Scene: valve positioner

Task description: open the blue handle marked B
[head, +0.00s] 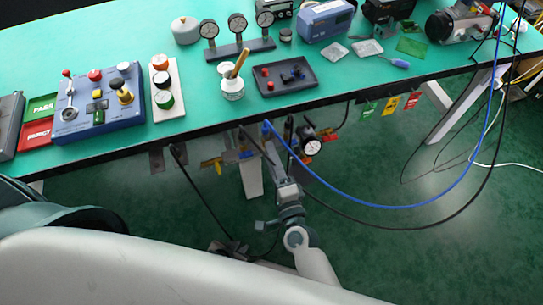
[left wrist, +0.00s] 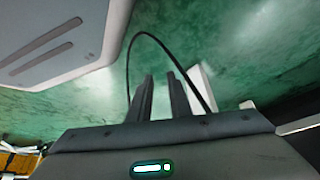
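I cannot make out a blue handle marked B in either view. Under the bench's front edge hang several small fittings, with a yellow part (head: 211,166) and a round white-faced gauge (head: 312,147); they are small and partly hidden by the bench. My right gripper (head: 287,186) is under the bench edge, below these fittings; its fingers are too small to read. My left gripper (head: 228,247) is low over the floor, mostly hidden behind my own arm. In the left wrist view its two dark fingers (left wrist: 161,98) stand apart with nothing seen between them.
The green bench (head: 130,40) carries a blue control box (head: 99,103), a black tray (head: 286,76) and gauges on a stand (head: 240,48). A blue hose (head: 375,205) and black cables loop below the bench. Open green floor (head: 400,250) lies at the right.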

